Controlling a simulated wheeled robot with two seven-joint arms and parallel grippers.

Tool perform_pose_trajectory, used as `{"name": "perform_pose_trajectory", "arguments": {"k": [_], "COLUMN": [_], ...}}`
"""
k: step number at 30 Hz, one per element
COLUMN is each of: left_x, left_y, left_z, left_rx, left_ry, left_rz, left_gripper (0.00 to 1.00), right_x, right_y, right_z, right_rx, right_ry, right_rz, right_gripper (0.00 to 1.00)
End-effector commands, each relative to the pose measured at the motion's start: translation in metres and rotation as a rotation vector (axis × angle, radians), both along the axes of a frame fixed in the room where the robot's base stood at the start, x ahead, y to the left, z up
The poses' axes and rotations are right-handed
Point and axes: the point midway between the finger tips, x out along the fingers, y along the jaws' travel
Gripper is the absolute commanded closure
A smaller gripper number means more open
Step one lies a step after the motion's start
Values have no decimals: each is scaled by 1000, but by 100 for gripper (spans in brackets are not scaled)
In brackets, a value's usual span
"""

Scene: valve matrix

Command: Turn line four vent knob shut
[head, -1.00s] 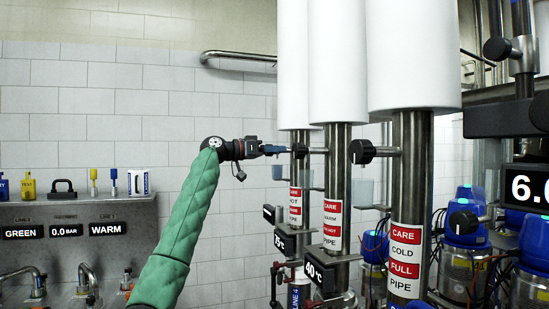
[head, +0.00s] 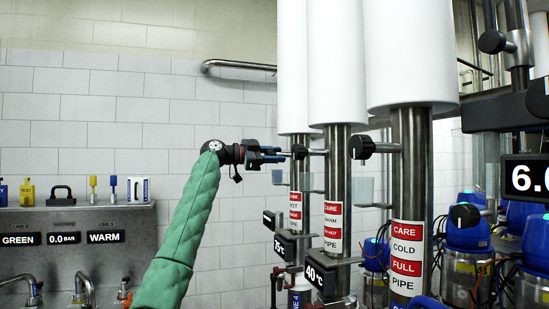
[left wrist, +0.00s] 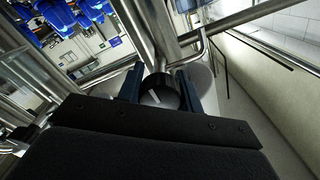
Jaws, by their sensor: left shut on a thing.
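The vent knob is a round black knob (head: 299,152) with a white pointer line, on the farthest steel pipe, whose foot carries a LINE 4 label (head: 294,299). My left gripper (head: 284,154) reaches it from the left in the head view. In the left wrist view, the knob (left wrist: 160,92) sits between the two dark blue fingers (left wrist: 160,88), one on each side. The gripper is shut on it. The pointer line shows tilted in the wrist view. My right gripper is in neither view.
Similar black knobs (head: 361,147) stand on the nearer pipes (head: 410,165), which carry red and white labels. A steel rail (head: 240,66) runs on the tiled wall. A panel with displays (head: 60,239) and taps stands at the left. Blue-topped motors (head: 468,235) stand at the right.

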Motion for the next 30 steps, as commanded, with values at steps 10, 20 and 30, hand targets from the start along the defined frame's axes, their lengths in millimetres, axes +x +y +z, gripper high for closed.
{"name": "perform_pose_trajectory", "arguments": {"k": [10,20,30], "left_x": [1,1,0], "left_y": [-1,0,0], "left_z": [-3,-3,-1], "left_rx": [18,18,17], "left_ry": [-48,-48,-49], "left_rz": [0,0,0], "left_gripper": [87,63,43], "right_x": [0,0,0], "right_y": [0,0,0], "right_z": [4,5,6], "right_rx": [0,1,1], "right_ry": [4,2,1], "right_rz": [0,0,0], "right_gripper": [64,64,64]}}
